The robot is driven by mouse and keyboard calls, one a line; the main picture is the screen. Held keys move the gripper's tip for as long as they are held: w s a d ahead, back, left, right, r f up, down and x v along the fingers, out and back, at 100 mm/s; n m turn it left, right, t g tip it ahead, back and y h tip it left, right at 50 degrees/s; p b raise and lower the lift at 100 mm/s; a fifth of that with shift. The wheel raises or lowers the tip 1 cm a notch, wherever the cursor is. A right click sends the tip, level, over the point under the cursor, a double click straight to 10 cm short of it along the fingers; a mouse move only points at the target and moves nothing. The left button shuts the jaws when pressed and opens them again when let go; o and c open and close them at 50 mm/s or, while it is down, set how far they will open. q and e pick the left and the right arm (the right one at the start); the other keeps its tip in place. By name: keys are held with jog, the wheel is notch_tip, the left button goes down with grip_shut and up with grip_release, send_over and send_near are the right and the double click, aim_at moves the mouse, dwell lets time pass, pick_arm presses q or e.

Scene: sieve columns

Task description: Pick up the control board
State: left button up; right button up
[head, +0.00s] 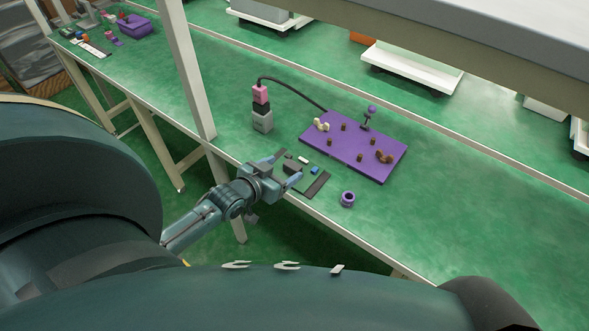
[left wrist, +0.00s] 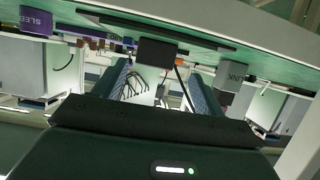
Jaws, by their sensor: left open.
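The control board (head: 318,186) is a dark flat board with small white, blue and black parts, lying near the front edge of the green table. In the left wrist view the board (left wrist: 190,35) shows edge-on near the top, with a black block (left wrist: 157,53) on it. My left gripper (head: 286,169) is at the table's front edge, at the board's near side. Its fingers (left wrist: 162,84) are apart with the black block between or just beyond them; I cannot tell whether they touch it. The gripper partly hides the board. My right gripper is not in view.
A purple plate (head: 345,150) with several brown pegs lies behind the board. A purple nut (head: 347,199) sits to its right. A grey block (head: 262,122) with a pink plug (head: 260,94) and black cable stands behind. A table post (head: 186,70) rises at left.

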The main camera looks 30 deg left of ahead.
aim_at(290, 167)
pick_arm(q)
jog(key=x, duration=0.5)
jog(key=shift+w+d+f, duration=0.1)
jog(key=shift+d, duration=0.35)
jog(key=c, duration=1.1)
